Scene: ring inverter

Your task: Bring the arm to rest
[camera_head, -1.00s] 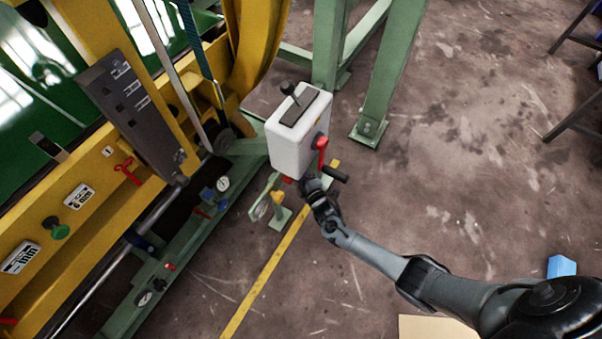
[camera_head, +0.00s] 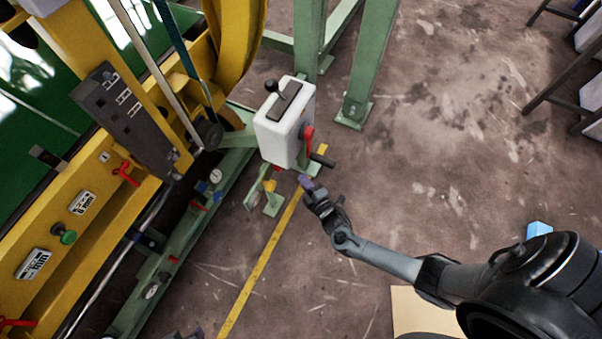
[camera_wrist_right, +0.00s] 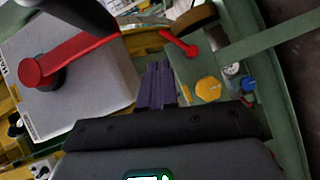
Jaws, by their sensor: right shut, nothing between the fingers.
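My right arm comes in from the lower right in the head view. Its gripper (camera_head: 306,184) is shut and empty, just below the white control box (camera_head: 285,122) and apart from its red crank lever (camera_head: 308,134). In the right wrist view, the purple fingers (camera_wrist_right: 157,86) are closed together, to the right of the box (camera_wrist_right: 75,90) and its red lever (camera_wrist_right: 75,55). At the bottom edge of the head view, a small dark piece that looks like my left gripper (camera_head: 185,333) just shows; its jaws cannot be made out.
The yellow and green machine (camera_head: 110,195) fills the left, with gauges and knobs along its green rail. A green post (camera_head: 365,70) stands behind the box. A yellow floor line (camera_head: 258,270) runs below the gripper. Bare concrete floor (camera_head: 440,130) lies open to the right.

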